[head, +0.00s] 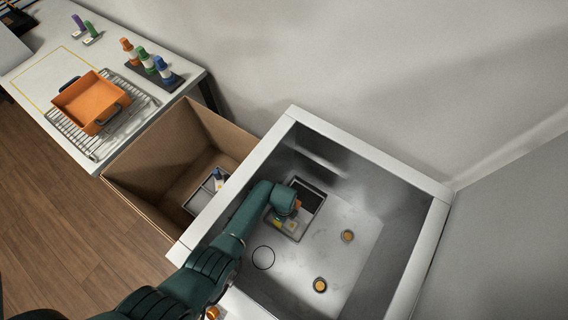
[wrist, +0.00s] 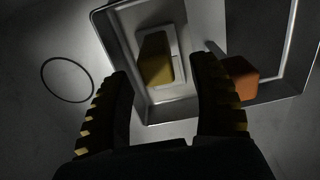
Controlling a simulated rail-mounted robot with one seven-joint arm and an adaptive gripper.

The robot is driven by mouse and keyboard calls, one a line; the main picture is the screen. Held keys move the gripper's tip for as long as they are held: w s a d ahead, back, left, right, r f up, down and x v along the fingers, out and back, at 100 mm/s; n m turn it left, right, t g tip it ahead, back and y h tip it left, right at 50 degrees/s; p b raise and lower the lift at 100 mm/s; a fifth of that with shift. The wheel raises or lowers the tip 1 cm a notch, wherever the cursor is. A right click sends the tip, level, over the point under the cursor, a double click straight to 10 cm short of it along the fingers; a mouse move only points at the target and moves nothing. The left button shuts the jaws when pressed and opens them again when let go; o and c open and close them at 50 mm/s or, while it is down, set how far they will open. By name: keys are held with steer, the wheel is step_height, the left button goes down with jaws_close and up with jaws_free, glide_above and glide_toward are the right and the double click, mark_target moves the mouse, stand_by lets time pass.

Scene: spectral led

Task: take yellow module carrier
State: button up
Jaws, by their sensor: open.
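The yellow module carrier (wrist: 155,60) is a yellow block on a pale base, lying in a metal tray (wrist: 118,32) in the wrist view. In the head view a small yellow patch (head: 278,224) shows in the tray, partly hidden by my arm. My gripper (wrist: 162,68) is open, its two fingers pointing toward the carrier, one to each side of it in the picture. Nothing is between the fingers; the height gap to the carrier cannot be told. An orange block (wrist: 240,78) is just right of the right finger.
The tray sits in a deep metal basin (head: 375,160) with high walls. Two round orange-centred fittings (head: 320,285) and a dark ring (head: 263,257) are on its floor. A cardboard box (head: 150,150) and a table with an orange bin (head: 90,100) stand to the left.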

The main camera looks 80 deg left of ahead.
steer(key=shift+r, duration=0.1)
jaws_close()
stand_by(0.3)
step_height(320, 180, up, 40)
steer(key=p, duration=2.3)
steer(key=shift+r, duration=0.15)
